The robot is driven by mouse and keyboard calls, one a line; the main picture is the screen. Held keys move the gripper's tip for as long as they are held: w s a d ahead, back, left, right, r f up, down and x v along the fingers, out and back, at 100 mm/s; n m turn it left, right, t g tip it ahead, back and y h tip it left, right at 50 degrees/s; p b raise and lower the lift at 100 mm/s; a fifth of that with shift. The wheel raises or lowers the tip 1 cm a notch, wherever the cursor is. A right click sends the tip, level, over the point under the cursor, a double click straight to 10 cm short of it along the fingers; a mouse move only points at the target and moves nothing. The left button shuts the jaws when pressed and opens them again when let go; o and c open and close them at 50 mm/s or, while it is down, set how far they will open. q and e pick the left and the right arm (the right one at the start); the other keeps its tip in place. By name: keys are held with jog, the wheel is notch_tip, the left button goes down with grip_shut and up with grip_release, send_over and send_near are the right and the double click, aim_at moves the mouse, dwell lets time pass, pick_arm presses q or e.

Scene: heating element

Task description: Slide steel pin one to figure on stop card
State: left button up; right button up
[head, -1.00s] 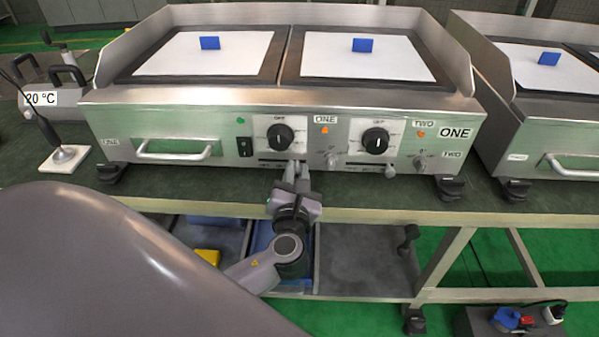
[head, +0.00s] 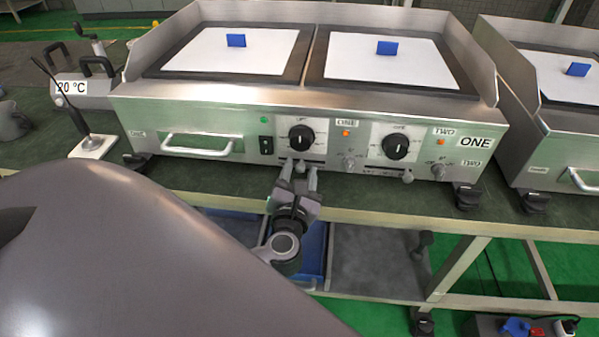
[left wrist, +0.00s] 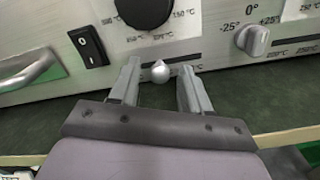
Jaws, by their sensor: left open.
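Steel pin one (head: 300,166) is a small rounded grey knob in the dark slot below the left dial of the griddle marked ONE. In the left wrist view the pin (left wrist: 160,71) stands out between my finger tips, with a gap on each side. My left gripper (head: 299,175) is open and points at the slot from the front; it also shows in the left wrist view (left wrist: 159,80). The scale figures by the slot are too small or hidden to read. I cannot make out a readable stop card. My right gripper is not in view.
The left dial (head: 301,138) sits above the slot, with a black rocker switch (head: 266,145) and drawer handle (head: 197,146) to its left. A second pin (head: 408,177) is under the right dial (head: 395,147). A second griddle is at right.

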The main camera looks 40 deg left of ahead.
pick_arm(q)
jog(key=p+v, duration=0.1)
jog(key=v, duration=0.6)
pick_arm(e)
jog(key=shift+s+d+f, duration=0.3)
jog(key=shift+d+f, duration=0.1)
pick_arm(q)
jog(key=shift+f, duration=0.1)
